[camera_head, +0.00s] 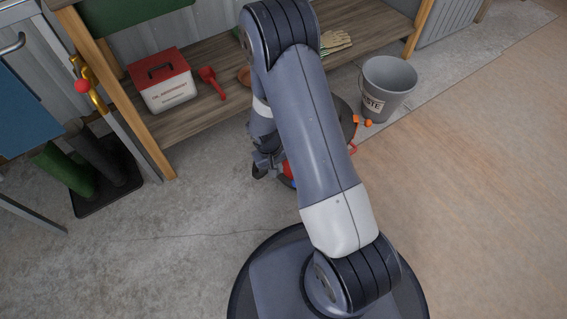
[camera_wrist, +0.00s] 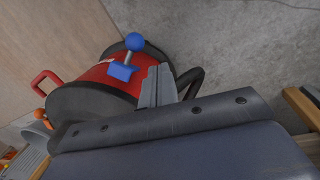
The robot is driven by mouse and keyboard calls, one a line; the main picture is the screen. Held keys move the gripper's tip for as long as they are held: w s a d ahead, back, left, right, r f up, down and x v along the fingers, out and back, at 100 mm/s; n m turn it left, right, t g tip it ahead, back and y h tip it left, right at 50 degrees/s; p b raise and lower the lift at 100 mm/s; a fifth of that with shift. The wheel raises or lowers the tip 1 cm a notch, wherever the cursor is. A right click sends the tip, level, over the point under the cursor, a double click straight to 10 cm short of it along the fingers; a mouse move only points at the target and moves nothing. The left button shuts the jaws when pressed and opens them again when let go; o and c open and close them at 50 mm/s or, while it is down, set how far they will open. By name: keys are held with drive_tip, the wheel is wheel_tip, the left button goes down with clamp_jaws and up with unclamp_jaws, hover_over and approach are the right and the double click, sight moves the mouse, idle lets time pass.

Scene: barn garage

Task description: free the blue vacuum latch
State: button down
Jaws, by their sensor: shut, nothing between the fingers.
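The shop vacuum, a red drum with dark ends, lies mostly behind my arm in the head view; its dark end (camera_head: 347,118) shows beside the arm. In the wrist view its red body (camera_wrist: 88,74) fills the upper left. The blue latch (camera_wrist: 122,72) is on the drum, with a grey stem and a blue ball knob (camera_wrist: 134,41) standing out from it. My gripper (camera_wrist: 158,75) is shut and empty, just right of the latch in the wrist view. I cannot tell whether it touches the latch. In the head view my gripper (camera_head: 262,168) is left of the vacuum, partly hidden.
A wooden shelf (camera_head: 215,115) behind holds a red-lidded box (camera_head: 165,88), a red scoop (camera_head: 211,80) and gloves (camera_head: 335,42). A grey waste bucket (camera_head: 392,85) stands right of the vacuum. The concrete floor in front is clear.

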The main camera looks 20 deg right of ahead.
drive_tip(key=s+a+r, duration=0.2)
drive_tip(key=r, duration=0.1)
drive_tip(key=shift+p, duration=0.4)
drive_tip(key=shift+f, duration=0.1)
